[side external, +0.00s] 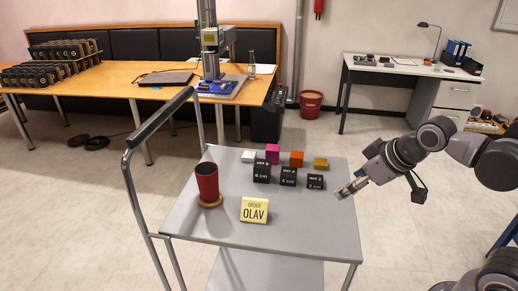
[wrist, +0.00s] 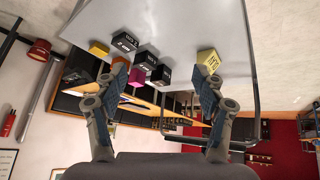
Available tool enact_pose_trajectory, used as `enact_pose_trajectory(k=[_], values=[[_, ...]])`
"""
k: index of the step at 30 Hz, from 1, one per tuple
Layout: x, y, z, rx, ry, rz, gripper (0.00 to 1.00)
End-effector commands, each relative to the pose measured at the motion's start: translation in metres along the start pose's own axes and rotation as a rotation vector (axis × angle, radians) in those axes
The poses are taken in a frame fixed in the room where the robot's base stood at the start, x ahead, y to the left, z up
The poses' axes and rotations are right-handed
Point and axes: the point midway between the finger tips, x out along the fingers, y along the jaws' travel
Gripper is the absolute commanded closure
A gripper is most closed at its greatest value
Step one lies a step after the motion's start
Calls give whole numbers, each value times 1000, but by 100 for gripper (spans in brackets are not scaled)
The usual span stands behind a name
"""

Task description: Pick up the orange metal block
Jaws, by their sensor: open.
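The orange metal block (side external: 296,158) stands on the grey cart top (side external: 215,238), in the back row between the magenta block (side external: 272,153) and the gold block (side external: 320,163). In the wrist view the orange block (wrist: 119,59) is partly hidden behind the left finger. My gripper (side external: 350,189) is at the cart's right edge in the side view, to the right of the orange block and apart from it. In the wrist view my gripper (wrist: 162,88) has its fingers wide apart, with nothing held between them.
Black labelled blocks (side external: 262,171) stand in front of the coloured ones. A white block (side external: 248,156) is at the row's left end. A red cup (side external: 207,182) and a yellow order sign (side external: 254,210) stand further left and forward. The cart's front right is clear.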

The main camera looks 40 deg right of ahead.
Motion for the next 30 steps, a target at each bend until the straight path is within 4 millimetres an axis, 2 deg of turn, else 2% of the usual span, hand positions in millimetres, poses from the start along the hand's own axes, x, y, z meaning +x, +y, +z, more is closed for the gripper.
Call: enact_pose_trajectory(k=[3,8,14,21,30], values=[[3,12,-30,-218,-37,16,30],[14,30,-67,-547,-99,22,30],[40,52,-109,-954,-182,6,30],[86,78,-151,-1433,-285,-57,30],[154,106,-182,-1975,-394,-198,30]])
